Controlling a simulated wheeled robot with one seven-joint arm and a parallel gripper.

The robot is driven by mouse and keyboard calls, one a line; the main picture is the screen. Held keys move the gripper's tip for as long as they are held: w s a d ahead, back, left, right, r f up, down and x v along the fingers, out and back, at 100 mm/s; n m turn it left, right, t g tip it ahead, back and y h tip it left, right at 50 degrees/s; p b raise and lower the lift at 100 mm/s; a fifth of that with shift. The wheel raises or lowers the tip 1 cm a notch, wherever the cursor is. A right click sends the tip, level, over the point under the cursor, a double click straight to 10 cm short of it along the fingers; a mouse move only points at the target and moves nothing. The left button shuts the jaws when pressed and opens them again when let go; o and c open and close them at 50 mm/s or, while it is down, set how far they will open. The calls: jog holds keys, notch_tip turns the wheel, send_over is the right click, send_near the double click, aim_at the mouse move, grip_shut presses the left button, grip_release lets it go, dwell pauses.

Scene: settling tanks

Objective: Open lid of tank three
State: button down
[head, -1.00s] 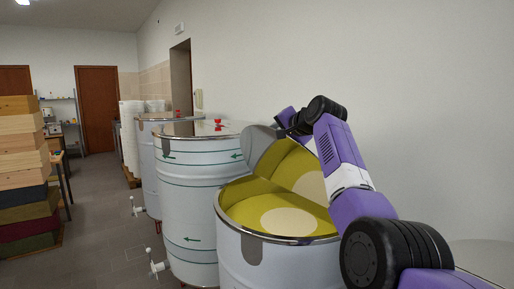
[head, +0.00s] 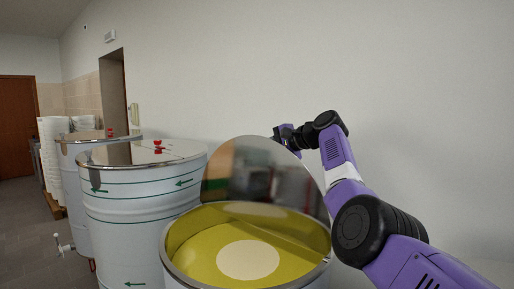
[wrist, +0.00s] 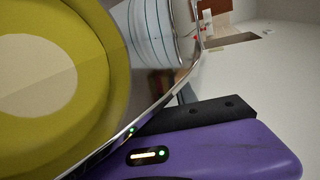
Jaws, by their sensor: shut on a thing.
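The nearest tank (head: 176,249), a steel drum with yellow contents and a pale round patch inside, stands open at the bottom middle of the head view. Its mirror-like half lid (head: 240,175) stands raised and steeply tilted on the far side of the mouth, reflecting the room. My gripper (head: 284,134) is at the lid's upper right edge, shut on the lid; its fingertips are partly hidden by it. In the wrist view the dark finger (wrist: 200,117) lies beside the shiny curved edge, with yellow and a pale disc at left. No tank number is readable.
Two more steel tanks stand to the left; the middle one (head: 140,205) has green bands and a closed lid with a red knob (head: 158,147). A plain wall (head: 420,100) runs close behind my arm. Floor shows at far left.

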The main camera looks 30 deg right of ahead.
aim_at(281, 145)
jog(key=shift+r, duration=0.1)
dwell(0.3)
jog(key=c, duration=1)
grip_release()
jog(key=shift+d, duration=0.15)
jog(key=shift+s+d+b, duration=0.1)
jog(key=shift+s+b, duration=0.25)
jog(key=shift+b+v, duration=1.45)
jog(key=shift+v, duration=2)
jog(key=shift+r, duration=0.1)
